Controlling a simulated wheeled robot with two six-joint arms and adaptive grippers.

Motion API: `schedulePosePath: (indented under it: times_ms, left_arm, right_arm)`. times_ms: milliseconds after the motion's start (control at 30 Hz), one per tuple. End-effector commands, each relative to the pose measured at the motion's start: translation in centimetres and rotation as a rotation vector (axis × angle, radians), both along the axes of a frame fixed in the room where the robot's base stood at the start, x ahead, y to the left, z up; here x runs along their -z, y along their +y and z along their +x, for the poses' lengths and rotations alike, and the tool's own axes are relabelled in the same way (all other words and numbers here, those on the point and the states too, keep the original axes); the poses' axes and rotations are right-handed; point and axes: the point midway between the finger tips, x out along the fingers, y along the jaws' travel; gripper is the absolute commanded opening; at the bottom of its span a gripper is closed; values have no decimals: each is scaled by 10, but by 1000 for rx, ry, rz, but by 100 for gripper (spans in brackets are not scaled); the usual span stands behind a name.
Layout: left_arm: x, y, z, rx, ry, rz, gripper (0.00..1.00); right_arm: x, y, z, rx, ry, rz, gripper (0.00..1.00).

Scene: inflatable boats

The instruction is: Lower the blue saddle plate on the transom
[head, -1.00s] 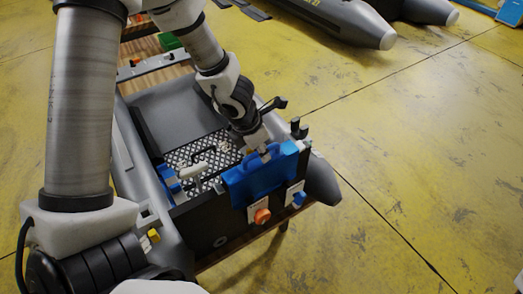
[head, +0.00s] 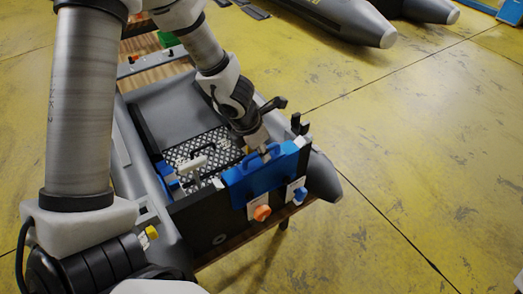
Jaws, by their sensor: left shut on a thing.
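The blue saddle plate (head: 254,182) sits at the top edge of the dark transom (head: 208,221) and overlaps its outer face. My left gripper (head: 264,151) is shut on the plate's upper part from above. The fingertips are small and partly hidden by the plate and the wrist. I cannot tell whether the plate rests fully on the transom edge. My right gripper is not in view.
A black grid floor (head: 222,143) lies inside the grey boat (head: 167,101). Yellow floor (head: 430,150) is clear at right.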

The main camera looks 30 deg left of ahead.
Motion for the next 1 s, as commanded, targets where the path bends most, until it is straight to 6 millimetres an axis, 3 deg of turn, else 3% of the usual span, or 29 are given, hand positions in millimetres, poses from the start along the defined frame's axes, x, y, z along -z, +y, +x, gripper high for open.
schedulePosePath:
  times_ms: [267,300,367,733,1000]
  left_arm:
    - [1,0,0,0,-1,0,0]
    - [1,0,0,0,-1,0,22]
    - [1,0,0,0,-1,0,43]
    - [0,0,0,-1,-1,0,44]
    - [-22,3,-6,-4,-3,-1,44]
  right_arm:
    - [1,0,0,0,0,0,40]
    - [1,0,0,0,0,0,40]
    - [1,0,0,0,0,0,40]
    - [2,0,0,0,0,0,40]
    - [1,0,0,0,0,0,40]
